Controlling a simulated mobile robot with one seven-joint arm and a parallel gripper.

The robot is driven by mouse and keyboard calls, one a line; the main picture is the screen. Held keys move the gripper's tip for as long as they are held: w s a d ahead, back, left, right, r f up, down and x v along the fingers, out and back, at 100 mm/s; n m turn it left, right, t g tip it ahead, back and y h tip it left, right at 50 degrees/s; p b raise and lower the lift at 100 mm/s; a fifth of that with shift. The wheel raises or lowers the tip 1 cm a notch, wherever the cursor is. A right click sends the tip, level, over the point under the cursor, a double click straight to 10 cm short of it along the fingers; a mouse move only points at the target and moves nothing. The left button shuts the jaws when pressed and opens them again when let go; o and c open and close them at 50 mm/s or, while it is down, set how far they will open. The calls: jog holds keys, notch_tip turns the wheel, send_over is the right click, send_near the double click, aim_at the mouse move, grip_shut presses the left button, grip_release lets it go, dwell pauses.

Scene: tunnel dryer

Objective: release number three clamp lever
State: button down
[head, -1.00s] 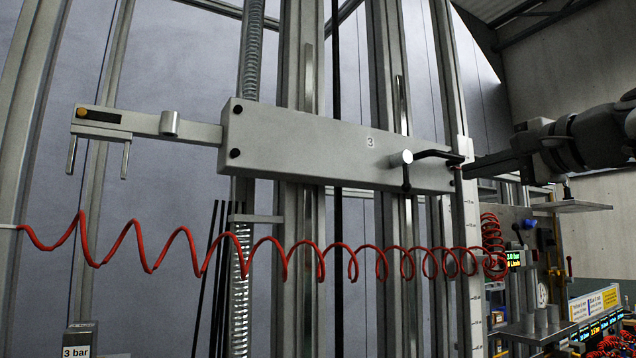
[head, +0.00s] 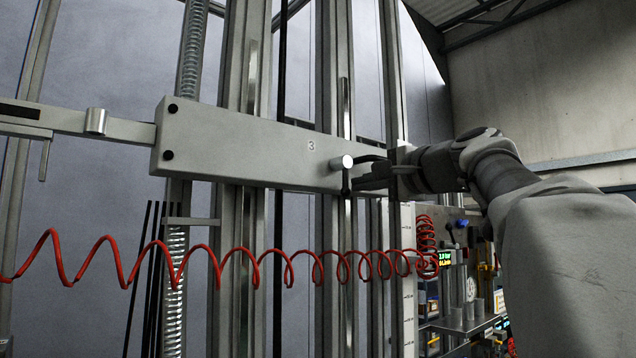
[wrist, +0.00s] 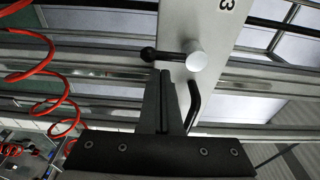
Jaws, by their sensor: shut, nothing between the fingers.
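The number three clamp lever has a silver hub (head: 342,161) on the front of a grey beam (head: 235,143) marked 3. Its black arm (head: 346,182) hangs straight down from the hub. In the wrist view the hub (wrist: 197,60) and the lever's black ball end (wrist: 148,54) show clearly. My gripper (head: 358,184) is shut and empty, just right of the lever arm. In the wrist view its fingertips (wrist: 163,73) lie right beside the lever arm; I cannot tell whether they touch it. A bent black handle (wrist: 193,105) runs close beside the fingers.
A coiled red hose (head: 205,262) stretches across in front, below the beam. Upright rails (head: 240,60) stand behind the beam. A scale strip (head: 408,280) stands right of them. A panel with a green display (head: 445,257) and shelves is at the lower right.

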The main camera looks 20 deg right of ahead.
jog(key=shift+s+a+f, duration=0.1)
jog(key=shift+s+a, duration=0.05)
jog(key=shift+a, duration=0.15)
